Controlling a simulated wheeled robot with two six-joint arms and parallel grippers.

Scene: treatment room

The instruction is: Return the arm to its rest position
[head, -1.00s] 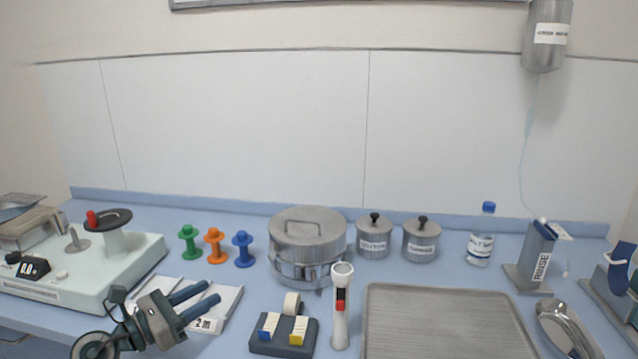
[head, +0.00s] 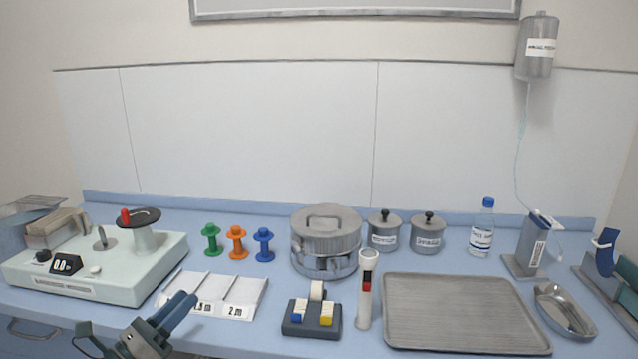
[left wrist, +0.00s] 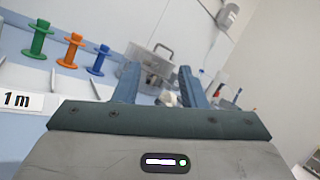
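My left gripper (head: 178,312) is at the lower left of the head view, in front of the labelled white tray at the counter's front. Its two blue fingers point up and to the right. In the left wrist view the fingers (left wrist: 157,85) stand apart with nothing held between them. The steel drum, seen in the left wrist view (left wrist: 150,62), lies beyond the fingertips and apart from them. My right gripper does not show in either view.
The counter holds a winding machine (head: 95,265), green (head: 212,240), orange (head: 237,242) and blue (head: 263,244) spools, a labelled tray (head: 236,312), the steel drum (head: 325,240), a tape dispenser (head: 311,320), a white torch-like device (head: 365,290) and a ribbed metal tray (head: 460,312).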

